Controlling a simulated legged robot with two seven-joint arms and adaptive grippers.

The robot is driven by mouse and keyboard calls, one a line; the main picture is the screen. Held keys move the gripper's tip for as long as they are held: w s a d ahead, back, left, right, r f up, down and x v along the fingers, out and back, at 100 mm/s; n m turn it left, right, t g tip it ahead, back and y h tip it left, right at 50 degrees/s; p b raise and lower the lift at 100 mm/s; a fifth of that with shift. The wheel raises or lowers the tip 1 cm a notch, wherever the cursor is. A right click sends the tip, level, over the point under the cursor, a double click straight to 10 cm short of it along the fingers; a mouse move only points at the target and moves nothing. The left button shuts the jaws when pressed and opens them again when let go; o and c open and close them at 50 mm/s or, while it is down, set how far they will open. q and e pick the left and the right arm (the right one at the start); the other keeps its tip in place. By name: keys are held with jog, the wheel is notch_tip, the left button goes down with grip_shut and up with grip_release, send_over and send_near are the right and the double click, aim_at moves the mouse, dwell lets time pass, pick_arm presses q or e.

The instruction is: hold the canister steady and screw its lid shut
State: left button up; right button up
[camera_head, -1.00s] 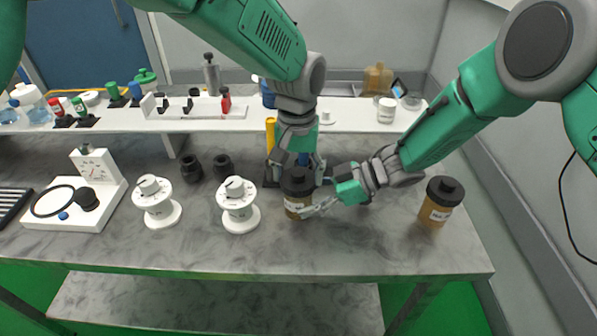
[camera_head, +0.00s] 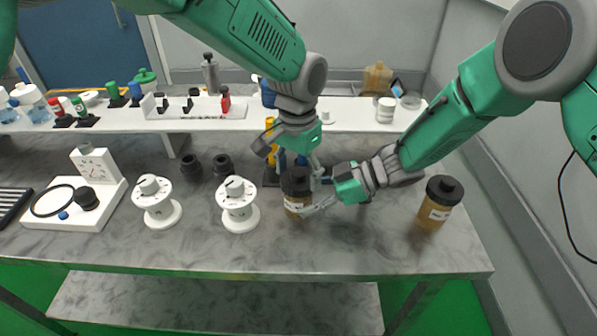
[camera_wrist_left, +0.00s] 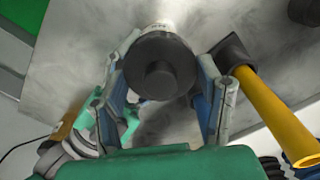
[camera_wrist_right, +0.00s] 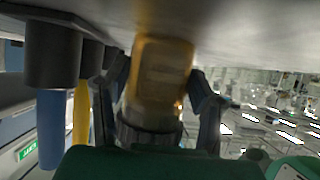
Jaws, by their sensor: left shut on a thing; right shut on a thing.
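The amber canister (camera_head: 297,204) stands upright on the grey table, with its black lid (camera_head: 296,180) on top. My right gripper (camera_head: 318,199) comes in low from the right and is shut on the canister's body; the amber body also shows between its fingers in the right wrist view (camera_wrist_right: 160,75). My left gripper (camera_head: 291,165) is above and behind the canister, its fingers on either side of the lid and shut on it. In the left wrist view the round lid (camera_wrist_left: 160,68) lies between the two fingers. The lid's thread is hidden.
A second amber canister with a black lid (camera_head: 440,202) stands at the right. The front of the table is clear.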

aim_at(298, 171)
pick_arm(q)
jog(key=shift+s+f, duration=0.15)
jog(key=shift+s, duration=0.05)
pick_arm(e)
jog(key=shift+w, duration=0.1)
pick_arm(q)
jog(key=o, duration=1.2)
jog(key=shift+w, duration=0.1)
notch_tip(298, 171, up, 12)
jog(key=shift+w+f, duration=0.1)
jog(key=shift+w, duration=0.05)
pick_arm(e)
jog(key=o, duration=1)
jog(key=shift+c, duration=0.2)
